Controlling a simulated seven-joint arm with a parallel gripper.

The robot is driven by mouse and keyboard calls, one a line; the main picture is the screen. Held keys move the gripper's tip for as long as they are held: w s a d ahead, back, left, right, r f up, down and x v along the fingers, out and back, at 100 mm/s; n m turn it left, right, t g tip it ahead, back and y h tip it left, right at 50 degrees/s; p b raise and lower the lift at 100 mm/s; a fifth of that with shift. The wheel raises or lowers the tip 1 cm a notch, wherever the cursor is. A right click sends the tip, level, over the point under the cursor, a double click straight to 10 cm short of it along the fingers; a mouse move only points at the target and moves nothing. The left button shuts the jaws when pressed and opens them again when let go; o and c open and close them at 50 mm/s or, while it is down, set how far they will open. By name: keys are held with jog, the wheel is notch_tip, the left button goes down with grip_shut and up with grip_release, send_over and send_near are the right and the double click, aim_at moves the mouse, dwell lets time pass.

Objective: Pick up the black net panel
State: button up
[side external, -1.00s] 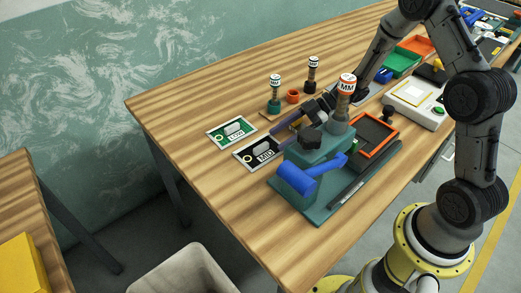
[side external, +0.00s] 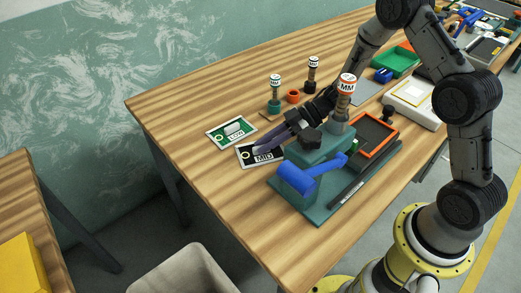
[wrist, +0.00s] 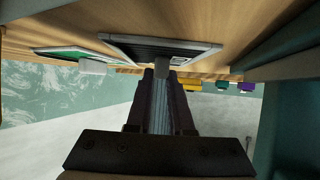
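The black net panel (side external: 264,157), a black card with a pale border marked MID, lies at the table's left edge area in the side view. In the wrist view the black panel (wrist: 160,46) shows above my fingertips, with a small pale grip tab at them. My gripper (side external: 250,148) reaches over the panel from the right and covers its middle. In the wrist view my gripper (wrist: 163,72) has its fingers close together at the tab, which they appear to pinch. The panel appears flat on the wood.
A green panel (side external: 231,133) with a pale tab lies just behind the black one. A teal fixture with a blue lever (side external: 300,180) stands close to the right of my gripper. Labelled posts (side external: 275,95) and an orange-rimmed tray (side external: 375,135) are nearby.

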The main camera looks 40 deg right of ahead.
grip_shut()
notch_tip(320, 180, up, 23)
jog(key=s+d+n+g+y, duration=0.1)
jog(key=s+d+n+g, duration=0.1)
jog(key=s+d, duration=0.85)
jog(key=s+d+n+g, duration=0.25)
jog(key=s+d, duration=0.45)
jog(key=d, duration=0.7)
notch_tip(320, 180, down, 12)
jog(key=shift+w+a+r, duration=0.25)
jog(key=shift+w+a, duration=0.1)
jog(key=shift+f, duration=3.15)
